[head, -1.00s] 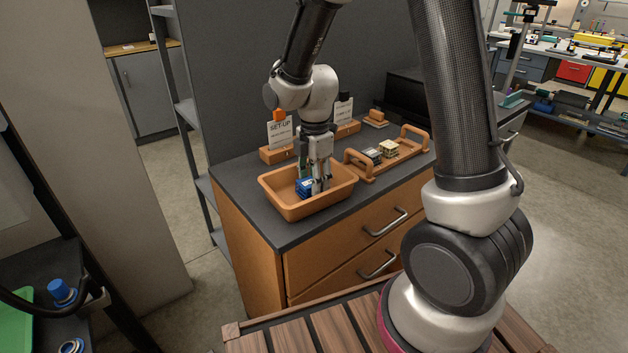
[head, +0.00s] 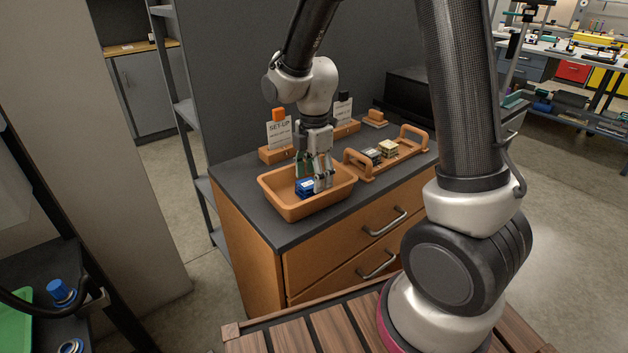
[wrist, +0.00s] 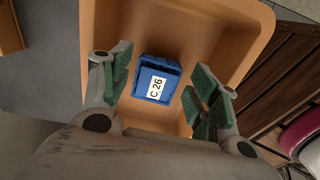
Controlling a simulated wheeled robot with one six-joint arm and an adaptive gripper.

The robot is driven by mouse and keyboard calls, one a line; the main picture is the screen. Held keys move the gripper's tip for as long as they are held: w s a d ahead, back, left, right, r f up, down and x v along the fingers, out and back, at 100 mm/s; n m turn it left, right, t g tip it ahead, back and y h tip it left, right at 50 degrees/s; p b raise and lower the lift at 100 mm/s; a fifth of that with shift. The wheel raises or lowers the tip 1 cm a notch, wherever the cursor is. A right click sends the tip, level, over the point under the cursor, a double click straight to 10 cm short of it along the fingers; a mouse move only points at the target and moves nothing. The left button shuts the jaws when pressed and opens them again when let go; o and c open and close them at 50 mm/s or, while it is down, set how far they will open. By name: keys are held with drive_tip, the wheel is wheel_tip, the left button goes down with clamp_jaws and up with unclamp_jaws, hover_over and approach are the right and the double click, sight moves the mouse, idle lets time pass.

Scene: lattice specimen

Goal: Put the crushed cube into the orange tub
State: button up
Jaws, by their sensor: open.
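The orange tub (head: 283,208) stands on the dark counter near its front left corner. A blue block (head: 305,188) lies inside the tub on its floor. In the wrist view the blue block (wrist: 149,68) carries a white label reading "C 26" and lies between the fingers, apart from both pads. I cannot tell from its shape alone whether it is crushed. My gripper (head: 316,180) is over the tub, pointing down, open and empty; its green-padded fingers (wrist: 163,92) are spread wide. The tub wall (wrist: 222,45) surrounds the block in the wrist view.
An orange-handled tray (head: 408,155) with several small specimens stands right of the tub. Behind the tub are a "SET-UP" sign (head: 279,132) on an orange holder and another sign (head: 343,111). A grey wall rises behind the counter.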

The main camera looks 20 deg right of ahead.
wheel_tip(320, 180, up, 10)
drive_tip(key=s+d+r+m+t, duration=0.2)
drive_tip(key=s+d+r+m, duration=0.3)
drive_tip(key=s+m, duration=0.5)
drive_tip(key=s+d+r+m+t, duration=0.2)
drive_tip(key=s+d+r+m, duration=0.2)
drive_tip(key=s+d+m, duration=0.3)
drive_tip(key=s+m, duration=0.3)
drive_tip(key=shift+d+r+m, duration=0.35)
drive_tip(key=shift+d+m, duration=0.05)
